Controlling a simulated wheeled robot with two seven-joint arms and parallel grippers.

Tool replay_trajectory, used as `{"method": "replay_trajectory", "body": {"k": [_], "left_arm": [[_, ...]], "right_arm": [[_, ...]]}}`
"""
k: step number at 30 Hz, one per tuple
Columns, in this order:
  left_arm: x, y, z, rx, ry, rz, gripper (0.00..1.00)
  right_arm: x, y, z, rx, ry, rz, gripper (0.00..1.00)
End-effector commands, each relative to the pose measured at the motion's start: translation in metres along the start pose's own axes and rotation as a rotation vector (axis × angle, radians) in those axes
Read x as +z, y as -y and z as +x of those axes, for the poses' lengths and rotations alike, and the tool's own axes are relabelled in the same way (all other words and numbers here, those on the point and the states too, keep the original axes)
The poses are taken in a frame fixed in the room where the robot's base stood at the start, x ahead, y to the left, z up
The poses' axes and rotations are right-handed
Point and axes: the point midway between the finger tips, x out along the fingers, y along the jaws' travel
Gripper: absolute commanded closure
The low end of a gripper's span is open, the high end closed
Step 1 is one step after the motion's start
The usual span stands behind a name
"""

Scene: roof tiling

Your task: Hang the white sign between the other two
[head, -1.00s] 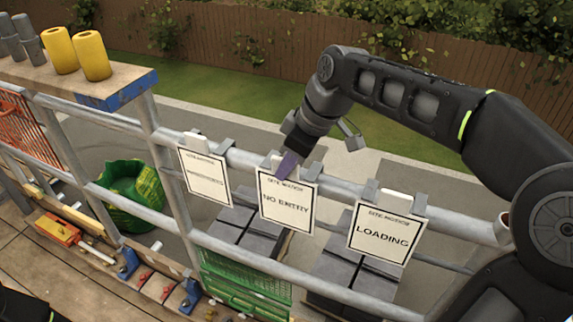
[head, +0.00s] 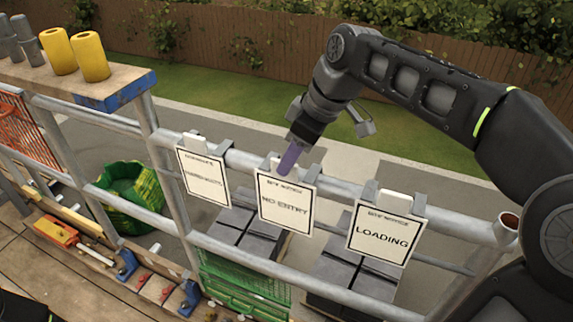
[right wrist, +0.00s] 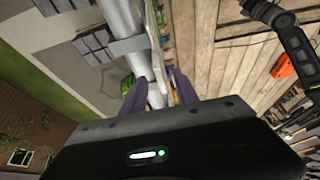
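The white NO ENTRY sign (head: 285,205) hangs on the upper grey rail between two other white signs. The left sign (head: 204,178), with text too blurred to read, and the LOADING sign (head: 386,236) hang from the same rail. My right gripper (head: 287,163) is just above the NO ENTRY sign's top tab, its purple fingers pointing down. In the right wrist view its fingers (right wrist: 162,90) stand apart beside the rail, and I see nothing gripped between them.
The scaffold rail (head: 335,186) runs across the middle. Yellow rolls (head: 88,55) stand on a plank at the upper left. A green bag (head: 130,195), grey tile stacks (head: 240,228) and a green crate (head: 245,282) lie below. Open air lies above the rail.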

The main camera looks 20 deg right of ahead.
Motion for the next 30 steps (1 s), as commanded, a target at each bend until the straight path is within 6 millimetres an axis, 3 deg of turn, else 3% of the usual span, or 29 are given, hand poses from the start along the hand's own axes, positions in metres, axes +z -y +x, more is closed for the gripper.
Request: {"method": "replay_trajectory", "body": {"k": [4,9,30], "left_arm": [[0.000,0.001,0.002,0.001,-0.001,0.000,0.64],[0.000,0.001,0.002,0.001,-0.001,0.001,0.64],[-0.001,0.001,0.002,0.001,-0.001,0.001,0.64]], "right_arm": [[-0.001,-0.001,-0.025,0.002,-0.003,0.000,0.64],[0.000,0.000,-0.042,0.000,-0.001,0.000,0.64],[0.000,0.000,-0.043,0.000,0.000,0.000,0.64]]}}
